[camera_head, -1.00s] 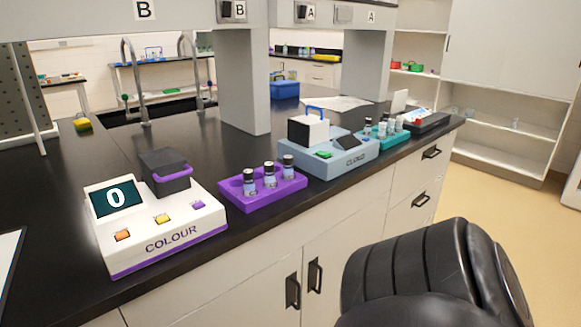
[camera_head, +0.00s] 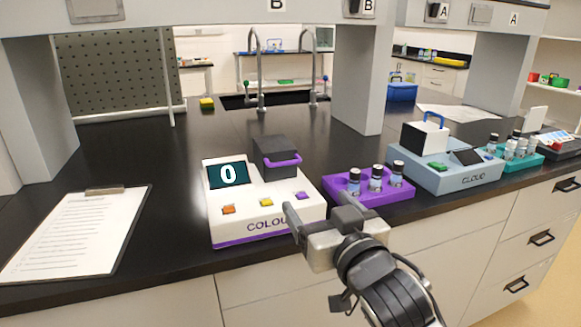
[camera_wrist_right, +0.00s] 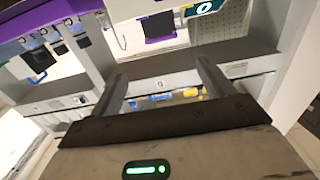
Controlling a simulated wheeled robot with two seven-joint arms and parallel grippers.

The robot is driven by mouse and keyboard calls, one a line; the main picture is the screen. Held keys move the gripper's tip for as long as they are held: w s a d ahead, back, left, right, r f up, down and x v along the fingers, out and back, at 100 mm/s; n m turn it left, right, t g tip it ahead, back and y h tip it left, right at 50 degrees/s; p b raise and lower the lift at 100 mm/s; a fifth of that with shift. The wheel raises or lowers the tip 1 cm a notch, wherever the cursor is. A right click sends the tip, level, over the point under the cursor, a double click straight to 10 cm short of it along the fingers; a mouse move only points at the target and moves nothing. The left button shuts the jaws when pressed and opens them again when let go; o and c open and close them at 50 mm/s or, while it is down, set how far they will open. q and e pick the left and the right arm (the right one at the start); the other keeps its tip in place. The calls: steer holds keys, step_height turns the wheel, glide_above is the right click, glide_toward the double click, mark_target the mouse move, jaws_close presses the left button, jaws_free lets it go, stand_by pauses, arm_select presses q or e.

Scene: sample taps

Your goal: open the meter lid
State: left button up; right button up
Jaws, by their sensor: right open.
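The white COLOUR meter (camera_head: 262,212) stands on the black bench, its screen showing 0. Its dark lid (camera_head: 272,150) with a purple handle (camera_head: 284,162) looks shut. The lid also shows at the top of the right wrist view (camera_wrist_right: 158,24). The blue-grey CLOUD meter (camera_head: 478,178) stands further right, with a white block-shaped lid (camera_head: 420,140) and blue handle, which looks down. My right gripper (camera_head: 320,208) is open and empty, in front of the COLOUR meter's right side, apart from the lid. Its two fingers (camera_wrist_right: 162,82) show spread in the wrist view. My left gripper is not seen.
A purple rack (camera_head: 366,192) with three vials stands just right of the COLOUR meter. A teal rack (camera_head: 522,160) of vials is at the far right. A clipboard (camera_head: 75,232) lies on the left.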

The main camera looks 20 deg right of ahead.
mark_target(287, 164)
steer(key=w, duration=1)
steer(key=w+p, duration=0.1)
steer(key=w, duration=0.4)
steer(key=shift+w+a, duration=0.25)
steer(key=shift+w, duration=0.1)
steer(key=shift+c, duration=0.3)
